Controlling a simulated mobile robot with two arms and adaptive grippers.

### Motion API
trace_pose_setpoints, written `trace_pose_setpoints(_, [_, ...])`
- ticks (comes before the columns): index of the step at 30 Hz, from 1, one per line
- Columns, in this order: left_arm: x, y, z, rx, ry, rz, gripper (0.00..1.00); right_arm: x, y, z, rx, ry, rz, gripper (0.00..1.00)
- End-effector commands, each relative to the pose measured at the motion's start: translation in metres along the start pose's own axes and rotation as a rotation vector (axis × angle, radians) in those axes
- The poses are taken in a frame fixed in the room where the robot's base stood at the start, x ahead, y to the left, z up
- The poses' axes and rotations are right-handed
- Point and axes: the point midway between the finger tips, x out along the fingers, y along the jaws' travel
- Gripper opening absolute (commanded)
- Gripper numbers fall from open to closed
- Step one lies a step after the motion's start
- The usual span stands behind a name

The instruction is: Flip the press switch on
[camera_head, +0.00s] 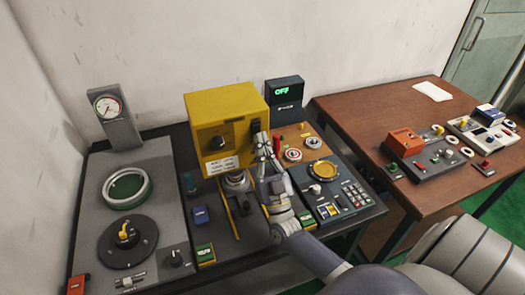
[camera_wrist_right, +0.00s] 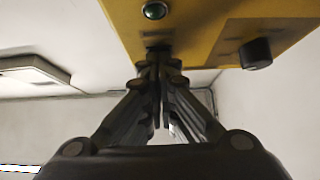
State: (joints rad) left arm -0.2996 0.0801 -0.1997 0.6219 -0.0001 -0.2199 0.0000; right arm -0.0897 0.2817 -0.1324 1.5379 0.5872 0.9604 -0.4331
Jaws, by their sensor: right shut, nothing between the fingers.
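The yellow press box (camera_head: 205,105) stands at the back of the dark bench, with a round black knob and a white label on its front. A dark upright strip, seemingly the switch area (camera_head: 256,128), is at its right front edge. My right gripper (camera_head: 261,138) is shut and empty, its fingertips at that strip. In the right wrist view, the shut gripper (camera_wrist_right: 158,58) points at the yellow box (camera_wrist_right: 190,30), the tips at a small dark part (camera_wrist_right: 158,48); contact cannot be told. The switch lever is hidden by the fingers. My left gripper is not in view.
A dark display (camera_head: 283,92) behind the press reads OFF in green. A gauge (camera_head: 108,107) stands at left. Rings (camera_head: 293,155) lie on a wooden board right of the press; a keypad panel (camera_head: 354,194) is nearer. A brown table (camera_head: 365,113) stands at right.

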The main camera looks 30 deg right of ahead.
Motion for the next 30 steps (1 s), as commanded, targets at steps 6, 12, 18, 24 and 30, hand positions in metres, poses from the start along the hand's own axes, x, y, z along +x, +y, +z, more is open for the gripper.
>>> trace_pose_setpoints(6, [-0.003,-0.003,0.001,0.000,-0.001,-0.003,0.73,-0.001,0.000,-0.001,0.000,-0.005,-0.001,0.00])
trace_pose_setpoints(12, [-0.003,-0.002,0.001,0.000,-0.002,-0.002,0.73,-0.024,-0.001,0.000,-0.001,-0.010,-0.001,0.00])
trace_pose_setpoints(18, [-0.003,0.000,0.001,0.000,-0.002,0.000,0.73,-0.057,0.000,0.001,-0.001,-0.009,0.000,0.00])
trace_pose_setpoints(24, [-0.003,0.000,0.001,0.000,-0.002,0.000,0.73,-0.074,-0.001,0.001,0.001,-0.007,-0.001,0.00])
trace_pose_setpoints(30, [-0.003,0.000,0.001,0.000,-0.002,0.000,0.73,-0.075,-0.001,0.001,0.001,-0.006,-0.001,0.00])
